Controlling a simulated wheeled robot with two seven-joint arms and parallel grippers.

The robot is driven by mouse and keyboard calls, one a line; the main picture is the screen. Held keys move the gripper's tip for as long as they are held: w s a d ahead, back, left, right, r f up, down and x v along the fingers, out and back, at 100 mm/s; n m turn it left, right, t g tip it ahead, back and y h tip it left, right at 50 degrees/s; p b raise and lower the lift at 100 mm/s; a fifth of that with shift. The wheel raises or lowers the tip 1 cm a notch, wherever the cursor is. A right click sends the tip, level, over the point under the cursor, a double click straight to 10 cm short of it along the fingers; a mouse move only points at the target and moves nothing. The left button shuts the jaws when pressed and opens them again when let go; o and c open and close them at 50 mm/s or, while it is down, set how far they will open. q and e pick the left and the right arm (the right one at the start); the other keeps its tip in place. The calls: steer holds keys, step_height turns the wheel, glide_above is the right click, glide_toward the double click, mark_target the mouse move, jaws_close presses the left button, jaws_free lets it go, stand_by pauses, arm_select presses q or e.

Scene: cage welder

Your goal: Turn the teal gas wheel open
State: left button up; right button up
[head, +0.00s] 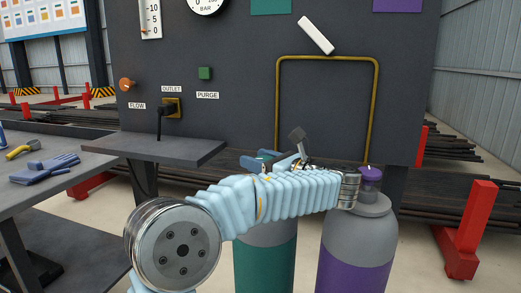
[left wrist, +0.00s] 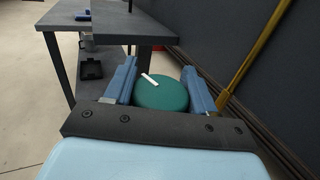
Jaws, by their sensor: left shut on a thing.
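The teal gas wheel (left wrist: 163,97) is a round cap with a white bar mark near its upper left edge in the left wrist view. My left gripper (left wrist: 160,86) has its blue fingers on both sides of the wheel and is shut on it. In the head view my left gripper (head: 277,161) is above the teal gas cylinder (head: 265,260), and the arm hides the wheel. My right gripper is in neither view.
A purple-banded cylinder (head: 356,250) with a purple wheel (head: 370,173) stands close to the right of the teal one. Behind is a dark panel (head: 240,118) with a brass pipe (head: 326,58) and a grey shelf (head: 160,148). A bench with gloves (head: 45,169) is at left.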

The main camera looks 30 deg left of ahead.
arm_select(q)
steer(key=shift+r+n+g, duration=0.1)
steer(key=shift+n+g, duration=0.4)
steer(key=shift+g, duration=0.3)
steer(key=shift+s+g+p, duration=0.1)
steer(key=shift+g+p, duration=0.2)
steer(key=o, duration=1)
steer(key=shift+a, duration=0.1)
steer(key=d, duration=0.7)
steer(key=shift+s+d, duration=0.2)
steer(key=shift+d, duration=0.1)
